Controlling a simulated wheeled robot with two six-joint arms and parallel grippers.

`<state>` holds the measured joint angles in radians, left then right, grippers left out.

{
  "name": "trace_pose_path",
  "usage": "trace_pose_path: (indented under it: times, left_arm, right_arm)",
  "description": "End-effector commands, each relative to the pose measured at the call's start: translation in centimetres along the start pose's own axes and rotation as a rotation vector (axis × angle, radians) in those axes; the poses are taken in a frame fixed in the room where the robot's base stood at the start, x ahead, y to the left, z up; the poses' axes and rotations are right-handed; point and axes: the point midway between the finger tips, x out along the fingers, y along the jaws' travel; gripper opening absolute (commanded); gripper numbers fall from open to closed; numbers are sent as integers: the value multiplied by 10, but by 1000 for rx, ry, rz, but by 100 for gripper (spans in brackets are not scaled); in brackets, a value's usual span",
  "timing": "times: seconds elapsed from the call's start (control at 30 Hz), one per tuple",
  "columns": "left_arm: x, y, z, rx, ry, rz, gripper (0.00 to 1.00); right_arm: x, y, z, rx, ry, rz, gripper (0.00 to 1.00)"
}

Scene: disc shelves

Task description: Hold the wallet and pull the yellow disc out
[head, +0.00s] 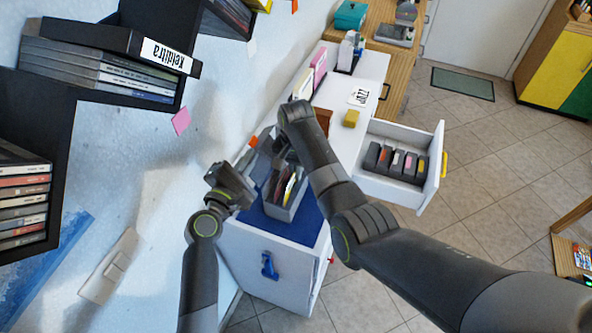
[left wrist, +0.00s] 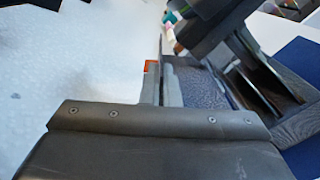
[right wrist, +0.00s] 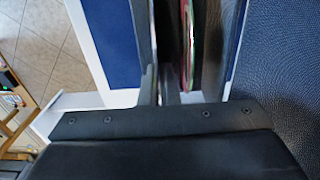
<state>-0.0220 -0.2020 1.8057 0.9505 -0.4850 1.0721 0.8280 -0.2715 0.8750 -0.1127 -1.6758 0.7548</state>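The wallet (head: 284,208) is a grey-blue textured case, standing open upward with several discs and dark leaves in it. My left gripper (head: 238,183) is at its left side. In the left wrist view its fingers (left wrist: 164,88) are close together at the edge of the textured cover (left wrist: 203,90). My right wrist is above the wallet's far side in the head view, where its fingers are hidden. In the right wrist view the right fingers (right wrist: 158,88) are beside a disc edge (right wrist: 188,45) and a brown leaf; what lies between them is unclear. I cannot pick out the yellow disc for certain.
The wallet stands on a blue mat (head: 298,232) on a white cabinet (head: 265,250). An open drawer (head: 432,180) with several sleeves juts out to the right. A yellow block (head: 351,118) lies on the white top. Black disc shelves (head: 65,140) hang at left.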

Motion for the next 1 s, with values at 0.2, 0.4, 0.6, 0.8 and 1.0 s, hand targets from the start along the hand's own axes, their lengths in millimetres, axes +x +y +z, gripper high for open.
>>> trace_pose_path:
  times: [0.2, 0.4, 0.6, 0.8, 1.0]
  left_arm:
    - [0, -1, 0, 0, 1, -2, 0]
    - [0, -1, 0, 0, 1, -2, 0]
    - [0, -1, 0, 0, 1, -2, 0]
    - [0, -1, 0, 0, 1, -2, 0]
    - [0, -1, 0, 0, 1, -2, 0]
  right_arm:
    - [-4, 0, 0, 0, 1, -1, 0]
    - [-14, 0, 0, 0, 1, -1, 0]
    - [-24, 0, 0, 0, 2, -2, 0]
    - [-34, -1, 0, 0, 2, -2, 0]
    - [-44, -1, 0, -1, 2, -2, 0]
